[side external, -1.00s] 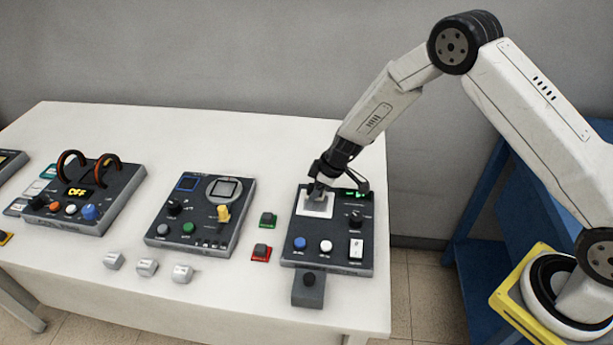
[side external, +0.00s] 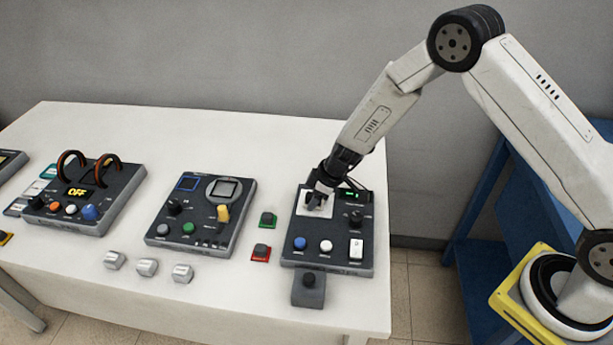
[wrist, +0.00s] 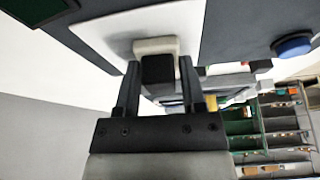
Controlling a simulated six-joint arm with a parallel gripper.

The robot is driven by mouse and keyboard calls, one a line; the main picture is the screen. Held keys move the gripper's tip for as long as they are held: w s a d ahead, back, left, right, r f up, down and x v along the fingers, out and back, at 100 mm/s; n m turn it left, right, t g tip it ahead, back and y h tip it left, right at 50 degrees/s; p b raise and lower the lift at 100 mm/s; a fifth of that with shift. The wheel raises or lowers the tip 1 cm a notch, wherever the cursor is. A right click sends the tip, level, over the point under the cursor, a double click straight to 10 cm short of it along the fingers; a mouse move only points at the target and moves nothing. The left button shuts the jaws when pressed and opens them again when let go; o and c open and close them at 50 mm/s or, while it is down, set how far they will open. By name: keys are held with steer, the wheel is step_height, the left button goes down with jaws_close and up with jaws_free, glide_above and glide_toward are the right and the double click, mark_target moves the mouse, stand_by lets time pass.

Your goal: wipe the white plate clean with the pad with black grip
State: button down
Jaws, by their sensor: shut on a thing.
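The white plate (side external: 302,209) is set in the top left of the dark panel box at the right end of the table. It also fills the upper middle of the wrist view (wrist: 105,38). My gripper (side external: 318,201) is over the plate, with its fingers (wrist: 158,72) shut on the black grip of the pad (wrist: 157,46). The pad's pale body lies against the plate near its edge in the wrist view. I see no clear marks on the visible plate surface. In the side view my gripper hides most of the pad.
The same box carries a lit green display (side external: 350,194), a black knob (side external: 356,217), a blue button (side external: 300,243), a white button (side external: 326,246) and a white switch (side external: 356,248). Green (side external: 268,219) and red (side external: 261,252) blocks with dark tops lie left of it. Another panel (side external: 203,215) stands further left.

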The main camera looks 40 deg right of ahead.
mark_target(312, 213)
steer(key=shift+w+d, duration=1.5)
steer(key=shift+d, duration=0.15)
steer(key=shift+s+a, duration=0.4)
steer(key=shift+s, duration=0.45)
steer(key=shift+s+a, duration=1.95)
steer(key=shift+a, duration=0.05)
steer(key=shift+w+d, duration=2.3)
steer(key=shift+d, duration=0.1)
steer(key=shift+w+d+r, duration=0.1)
steer(key=shift+r, duration=0.5)
steer(key=shift+w+d+r, duration=0.1)
steer(key=shift+r, duration=3.35)
steer(key=shift+a, duration=0.15)
